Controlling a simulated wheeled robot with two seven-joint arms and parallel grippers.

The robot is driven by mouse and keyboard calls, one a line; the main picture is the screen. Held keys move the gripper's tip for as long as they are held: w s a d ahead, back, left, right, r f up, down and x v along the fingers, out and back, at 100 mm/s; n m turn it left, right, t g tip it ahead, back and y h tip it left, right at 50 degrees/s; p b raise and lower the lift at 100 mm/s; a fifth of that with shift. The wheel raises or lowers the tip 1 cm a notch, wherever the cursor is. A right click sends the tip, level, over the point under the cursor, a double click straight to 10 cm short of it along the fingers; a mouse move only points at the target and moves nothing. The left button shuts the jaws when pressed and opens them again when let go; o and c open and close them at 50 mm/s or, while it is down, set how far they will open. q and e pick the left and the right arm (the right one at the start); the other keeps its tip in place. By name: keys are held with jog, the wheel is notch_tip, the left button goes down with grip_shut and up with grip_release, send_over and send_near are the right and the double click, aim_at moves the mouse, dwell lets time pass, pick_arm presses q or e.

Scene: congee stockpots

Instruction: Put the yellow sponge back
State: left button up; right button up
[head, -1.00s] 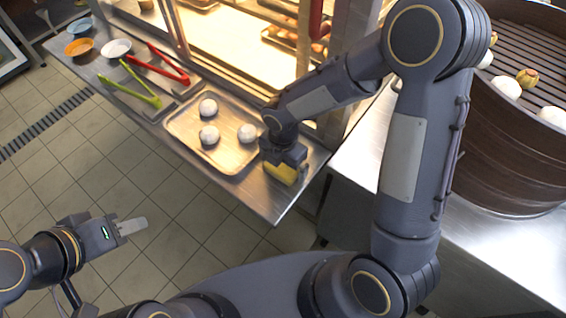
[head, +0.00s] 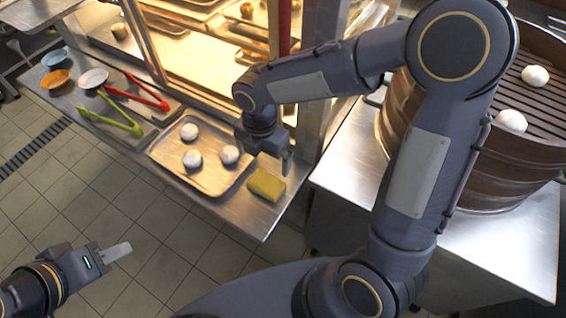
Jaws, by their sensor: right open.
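The yellow sponge (head: 266,185) lies flat on the steel shelf (head: 262,218), to the right of the tray of white buns. My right gripper (head: 268,158) is open and empty, just above and behind the sponge, apart from it. My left gripper (head: 117,251) hangs over the tiled floor at the lower left, away from the shelf. Its fingers show edge-on, so I cannot tell whether they are open.
A metal tray (head: 213,187) holds three white buns. Red tongs (head: 140,95), green tongs (head: 113,121) and small bowls (head: 93,77) lie further left. A lit glass cabinet stands behind. A large dark steamer (head: 480,165) stands at right.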

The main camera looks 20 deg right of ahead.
jog(key=s+d+r+m+t+y, duration=0.2)
jog(key=s+d+r+m, duration=0.2)
jog(key=s+m, duration=0.4)
jog(key=s+d+r+m+t+y, duration=0.1)
jog(key=s+d+r+m+t, duration=0.2)
jog(key=m, duration=1.6)
jog(key=s+d+r, duration=0.2)
jog(key=s, duration=0.3)
jog(key=shift+t+y, duration=0.3)
jog(key=shift+y, duration=0.1)
jog(key=shift+s+d, duration=0.1)
notch_tip(320, 180, up, 13)
jog(key=p, duration=1.2)
jog(key=shift+f+p, duration=0.2)
jog(key=shift+p, duration=0.1)
